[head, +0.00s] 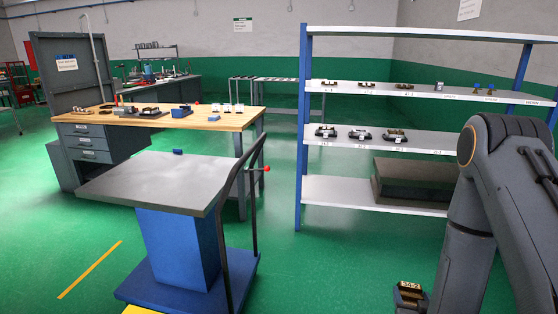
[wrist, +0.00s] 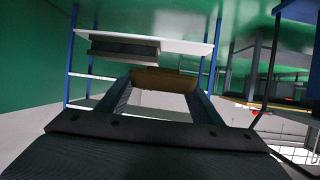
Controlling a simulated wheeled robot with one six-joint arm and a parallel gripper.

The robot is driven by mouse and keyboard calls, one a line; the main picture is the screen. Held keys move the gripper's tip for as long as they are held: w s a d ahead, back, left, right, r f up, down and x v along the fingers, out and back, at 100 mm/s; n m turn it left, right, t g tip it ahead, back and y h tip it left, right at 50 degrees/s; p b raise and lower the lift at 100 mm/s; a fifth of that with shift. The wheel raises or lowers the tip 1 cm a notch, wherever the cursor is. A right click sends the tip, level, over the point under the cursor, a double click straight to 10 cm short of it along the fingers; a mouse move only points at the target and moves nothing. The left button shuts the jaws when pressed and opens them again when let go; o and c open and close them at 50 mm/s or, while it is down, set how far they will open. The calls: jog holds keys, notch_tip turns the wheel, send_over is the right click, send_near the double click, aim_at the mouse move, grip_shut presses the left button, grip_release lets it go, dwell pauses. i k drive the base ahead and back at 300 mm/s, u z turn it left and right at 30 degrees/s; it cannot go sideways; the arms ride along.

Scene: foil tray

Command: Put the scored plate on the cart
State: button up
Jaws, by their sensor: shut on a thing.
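My gripper (wrist: 165,88) shows in the wrist view, its two dark fingers reaching forward and shut on a brown flat piece (wrist: 165,82). This piece is seen nearly edge-on between the fingertips; it may be the scored plate, but no scoring can be made out. The cart (head: 150,183) stands left of centre in the head view, with a flat grey top, a blue pedestal and a dark push handle on its right side. A small blue thing (head: 178,151) is at the far edge of its top.
A shelf rack (head: 345,192) with blue posts stands right of the cart, bearing several small parts and a dark box (head: 410,182). A wooden workbench (head: 215,122) with tools is behind the cart. Most of the cart top is clear.

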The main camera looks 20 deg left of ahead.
aim_at(131, 169)
jog(key=i, duration=2)
jog(key=u, duration=1.85)
